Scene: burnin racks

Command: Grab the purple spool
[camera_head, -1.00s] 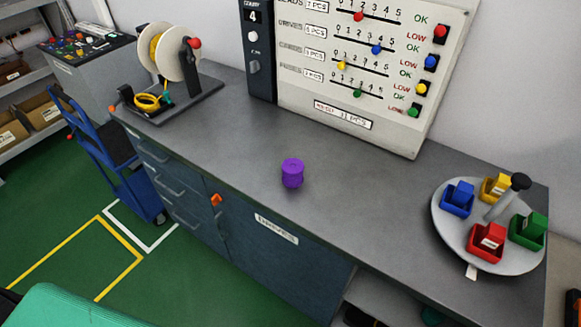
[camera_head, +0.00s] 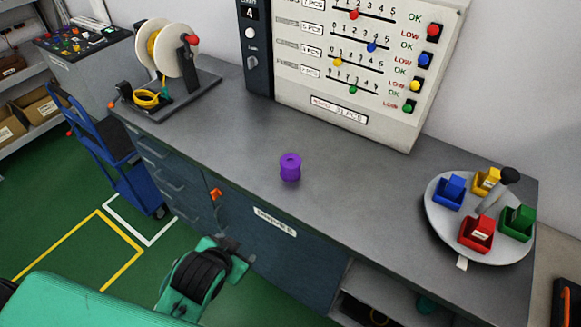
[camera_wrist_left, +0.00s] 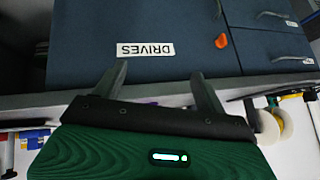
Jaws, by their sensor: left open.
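The purple spool (camera_head: 290,167) stands upright on the grey workbench (camera_head: 340,205), near its front edge, in the head view. My left gripper (camera_head: 236,250) is in front of the blue cabinet, lower than the bench top and left of the spool, apart from it. In the left wrist view my left gripper (camera_wrist_left: 160,82) has its two fingers spread with nothing held between them, facing the cabinet front. A small sliver of purple (camera_wrist_left: 142,100) shows above the gripper's dark palm edge; most of it is hidden. My right gripper is not in view.
A round tray (camera_head: 435,221) with coloured bins stands at the bench's right end. A reel stand (camera_head: 190,98) is at the left. A counting panel (camera_head: 385,125) stands behind. The bench around the spool is clear. A blue trolley (camera_head: 130,185) stands at left.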

